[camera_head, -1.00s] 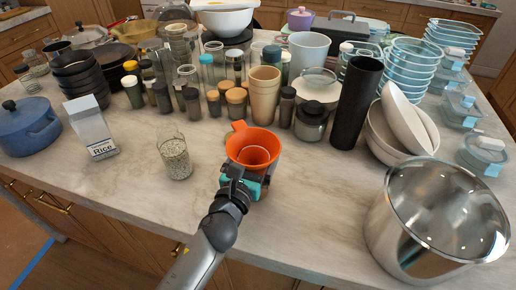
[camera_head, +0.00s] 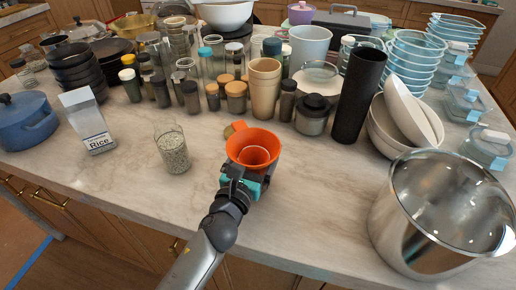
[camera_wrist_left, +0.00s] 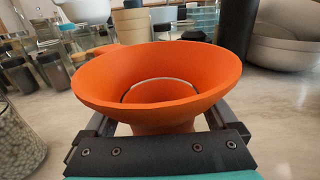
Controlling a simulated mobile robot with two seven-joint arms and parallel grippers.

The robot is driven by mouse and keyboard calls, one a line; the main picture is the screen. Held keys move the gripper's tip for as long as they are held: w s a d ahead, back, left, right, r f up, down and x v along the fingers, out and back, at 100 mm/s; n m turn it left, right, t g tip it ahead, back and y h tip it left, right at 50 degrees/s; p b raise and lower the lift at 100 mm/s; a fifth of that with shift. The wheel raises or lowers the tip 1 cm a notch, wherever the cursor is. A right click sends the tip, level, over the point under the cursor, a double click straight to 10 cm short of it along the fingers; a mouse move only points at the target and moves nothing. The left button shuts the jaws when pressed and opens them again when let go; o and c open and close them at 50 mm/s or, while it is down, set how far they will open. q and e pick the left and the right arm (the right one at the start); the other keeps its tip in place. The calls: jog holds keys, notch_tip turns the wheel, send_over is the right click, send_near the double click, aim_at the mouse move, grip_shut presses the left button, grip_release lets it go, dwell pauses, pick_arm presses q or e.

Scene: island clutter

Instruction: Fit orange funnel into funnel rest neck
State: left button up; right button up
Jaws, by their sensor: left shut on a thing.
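The orange funnel (camera_head: 262,139) is upright, with its wide mouth facing up, above the front part of the island counter. My left gripper (camera_head: 245,178) is shut on the funnel's lower part, from the front. In the left wrist view the funnel (camera_wrist_left: 100,85) fills the middle, with a thin ring showing inside its bowl. The gripper's fingers (camera_wrist_left: 157,128) lie at either side below the flared rim. The funnel's spout is hidden, and I cannot pick out the funnel rest or its neck for certain. My right gripper is not in view.
A glass jar of pale grains (camera_head: 173,155) stands left of the funnel, with a rice carton (camera_head: 88,120) farther left. A large steel pot (camera_head: 388,225) stands at right. Jars, a beige cup (camera_head: 265,88) and a black cylinder (camera_head: 357,95) crowd behind.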

pick_arm(q)
jog(key=shift+f+b, duration=0.9)
jog(key=shift+f, duration=0.1)
jog(key=o, duration=1.2)
jog(key=shift+s, duration=0.1)
jog(key=b+v, duration=0.1)
jog(key=v, duration=1.2)
jog(key=shift+s+a+f, duration=0.1)
jog(key=shift+s, duration=0.15)
jog(key=shift+b+v, duration=0.35)
jog(key=shift+v, duration=0.45)
